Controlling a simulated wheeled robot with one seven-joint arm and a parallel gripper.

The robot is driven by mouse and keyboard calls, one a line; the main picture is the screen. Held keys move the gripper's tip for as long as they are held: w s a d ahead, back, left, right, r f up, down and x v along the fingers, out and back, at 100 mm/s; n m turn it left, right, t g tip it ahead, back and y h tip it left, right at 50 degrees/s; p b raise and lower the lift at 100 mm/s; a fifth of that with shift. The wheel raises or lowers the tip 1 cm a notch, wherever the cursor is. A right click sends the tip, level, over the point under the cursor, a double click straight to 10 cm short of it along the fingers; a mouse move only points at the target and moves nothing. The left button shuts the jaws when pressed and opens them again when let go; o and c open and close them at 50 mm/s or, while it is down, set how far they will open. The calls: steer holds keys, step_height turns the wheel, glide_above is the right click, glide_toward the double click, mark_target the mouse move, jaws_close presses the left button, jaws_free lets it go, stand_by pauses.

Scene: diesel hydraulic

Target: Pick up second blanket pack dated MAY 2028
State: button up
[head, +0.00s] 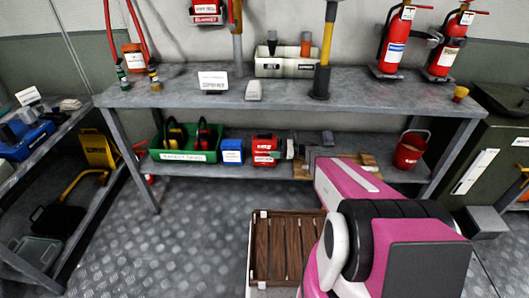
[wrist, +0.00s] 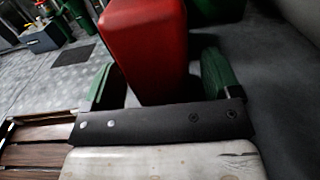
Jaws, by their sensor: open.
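In the head view a red pack (head: 265,149) with a white label stands on the lower shelf, and a smaller blue pack (head: 232,152) stands left of it. The labels are too small to read, so I cannot tell which is dated MAY 2028. In the wrist view my gripper (wrist: 158,72) is open, with one green-padded finger on each side of a red box-shaped thing (wrist: 145,40). I cannot tell whether the fingers touch it. It looks like the red pack. In the head view my gripper is hidden; my pink arm covers the right front.
A green bin (head: 185,143) stands left of the packs on the lower shelf (head: 320,168). The workbench top (head: 180,92) is overhead. A red bucket (head: 410,150) is at the shelf's right end. A wood-slatted crate (head: 285,245) is in front; floor to its left is clear.

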steer(key=shift+a, duration=1.2)
steer(key=shift+c, duration=0.3)
steer(key=c, duration=1)
steer(key=shift+c, duration=1.4)
steer(key=shift+r, duration=0.15)
